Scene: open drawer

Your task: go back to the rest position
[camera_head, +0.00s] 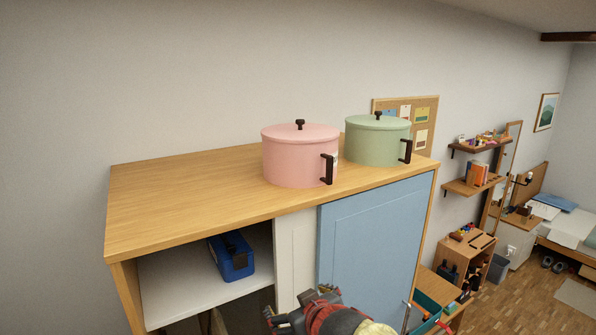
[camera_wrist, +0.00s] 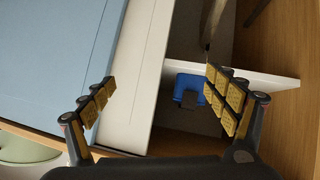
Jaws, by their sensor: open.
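My gripper (camera_head: 306,308) shows at the bottom of the head view, in front of the cabinet near its white panel (camera_head: 294,255). In the wrist view, my gripper (camera_wrist: 160,95) is open, its two padded fingers wide apart with nothing held between them. A blue box (camera_head: 232,256) with a dark handle lies on a white shelf in the cabinet's open left compartment. The blue box also shows in the wrist view (camera_wrist: 187,90), beyond the fingers and apart from them.
The wooden cabinet top (camera_head: 185,195) carries a pink pot (camera_head: 295,158) and a green pot (camera_head: 376,143), both lidded. A blue door (camera_head: 372,250) covers the cabinet's right part.

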